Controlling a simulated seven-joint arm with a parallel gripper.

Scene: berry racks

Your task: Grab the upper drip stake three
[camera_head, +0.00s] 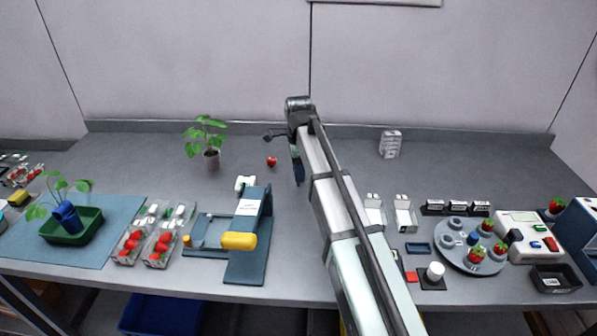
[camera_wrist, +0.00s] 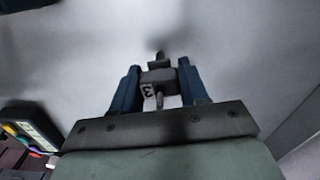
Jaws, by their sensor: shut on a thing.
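In the wrist view, a small dark drip stake (camera_wrist: 160,76) with a pale tag marked 3 sits between the two blue fingers of my gripper (camera_wrist: 158,70). The fingers are shut on its block-like body. A thin stem sticks out beyond the fingertips, and a short peg points back toward the palm. In the head view, my gripper (camera_head: 298,169) hangs over the back middle of the bench, its blue fingers partly hidden by my arm. I cannot make out the stake there.
A potted plant (camera_head: 211,158) and a red berry (camera_head: 272,161) stand left of my gripper. A blue stand with a yellow roller (camera_head: 239,240) is in front. A white box (camera_head: 390,144) stands at the back right. A round grey tray (camera_head: 448,250) with berries is at right.

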